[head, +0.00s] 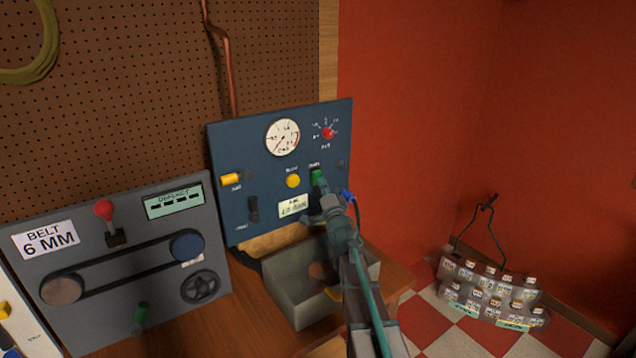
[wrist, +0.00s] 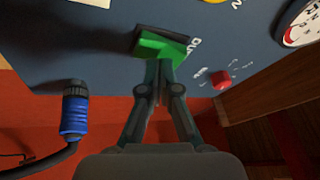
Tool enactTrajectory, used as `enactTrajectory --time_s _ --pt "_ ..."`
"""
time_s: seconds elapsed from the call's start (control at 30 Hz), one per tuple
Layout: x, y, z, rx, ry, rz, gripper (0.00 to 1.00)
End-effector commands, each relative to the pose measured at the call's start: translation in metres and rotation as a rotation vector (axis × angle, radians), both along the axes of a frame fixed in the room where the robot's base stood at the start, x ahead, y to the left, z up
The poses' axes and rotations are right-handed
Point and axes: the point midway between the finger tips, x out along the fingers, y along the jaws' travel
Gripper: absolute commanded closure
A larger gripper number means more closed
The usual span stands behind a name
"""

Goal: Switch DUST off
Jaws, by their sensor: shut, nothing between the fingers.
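The DUST switch is a green rocker (head: 317,175) on the blue panel (head: 226,143), with a small label above it that is hard to read. In the wrist view the green rocker (wrist: 165,43) sits in a dark frame, with a partly hidden label starting "DU" beside it. My gripper (head: 321,189) is shut and empty, its fingertips at the rocker's lower part in the head view. In the wrist view my gripper (wrist: 158,66) has its tips together at the green face's edge. They look touching or very close; I cannot tell which.
The panel also bears a gauge (head: 283,137), a red knob (head: 328,133), a yellow button (head: 293,181), a yellow knob (head: 230,179) and a black lever (head: 253,209). A blue cable plug (wrist: 75,112) sticks out near my gripper. A grey bin (head: 290,284) stands below.

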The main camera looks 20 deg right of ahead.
Motion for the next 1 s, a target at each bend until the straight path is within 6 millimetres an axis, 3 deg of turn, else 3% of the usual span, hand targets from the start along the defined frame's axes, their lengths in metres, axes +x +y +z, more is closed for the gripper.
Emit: enactTrajectory --time_s 0.63,1.0 --pt "-0.012 -0.003 0.007 0.0 0.0 0.0 1.0" --pt "-0.039 -0.011 0.021 0.0 0.001 0.0 1.0"
